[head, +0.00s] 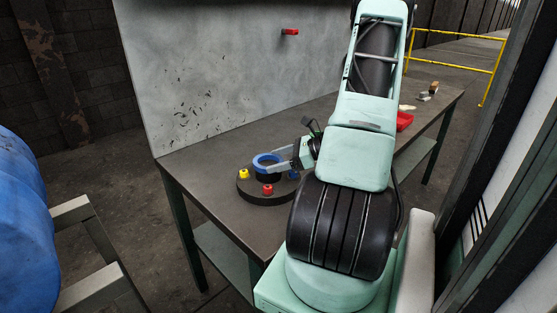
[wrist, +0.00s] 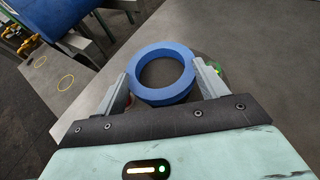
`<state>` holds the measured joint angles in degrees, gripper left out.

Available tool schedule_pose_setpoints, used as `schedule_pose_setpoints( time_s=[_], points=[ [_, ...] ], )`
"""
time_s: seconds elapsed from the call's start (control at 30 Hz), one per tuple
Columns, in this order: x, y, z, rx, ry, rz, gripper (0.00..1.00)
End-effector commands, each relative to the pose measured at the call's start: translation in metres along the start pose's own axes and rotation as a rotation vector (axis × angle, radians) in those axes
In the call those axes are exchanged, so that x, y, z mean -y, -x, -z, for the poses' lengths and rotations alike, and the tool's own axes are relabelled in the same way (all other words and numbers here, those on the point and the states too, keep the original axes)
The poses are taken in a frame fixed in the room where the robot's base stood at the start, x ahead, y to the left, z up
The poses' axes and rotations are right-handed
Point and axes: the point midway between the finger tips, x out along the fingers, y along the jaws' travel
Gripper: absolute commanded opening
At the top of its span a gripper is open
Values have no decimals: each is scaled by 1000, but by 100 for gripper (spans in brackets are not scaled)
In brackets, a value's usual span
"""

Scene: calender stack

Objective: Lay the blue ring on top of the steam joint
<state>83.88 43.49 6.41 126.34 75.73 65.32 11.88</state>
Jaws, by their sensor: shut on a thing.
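The blue ring (head: 257,162) is held flat in my gripper (head: 284,166). In the head view it appears over the middle of a dark round piece with coloured knobs, which I take to be the steam joint (head: 258,196). I cannot tell whether the ring touches it. In the wrist view the ring (wrist: 161,100) lies between the two fingers of my gripper (wrist: 160,74), which grip it from opposite sides. The hole of the ring shows only dark grey. The steam joint is not clearly seen in the wrist view.
The joint stands on a long dark table (head: 205,172) against a grey panel (head: 215,75). Yellow (head: 244,174) and red (head: 267,189) knobs stand around its rim. A red bin (head: 404,121) and small items lie farther along the table. A blue drum (head: 22,225) is at left.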

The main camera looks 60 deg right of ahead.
Motion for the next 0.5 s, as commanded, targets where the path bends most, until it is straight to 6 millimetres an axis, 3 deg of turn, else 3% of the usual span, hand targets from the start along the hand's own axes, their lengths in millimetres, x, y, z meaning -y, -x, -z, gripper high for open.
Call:
schedule_pose_setpoints(
  time_s=[0.1, 0.13, 0.2, 0.5],
  points=[
    [0, -2, 5, 0, -1, 0, 49],
    [0, -1, 3, 0, 0, 0, 80],
    [0, -1, 3, 0, 0, 0, 94],
    [0, 0, 1, 0, 0, 0, 94]
  ],
)
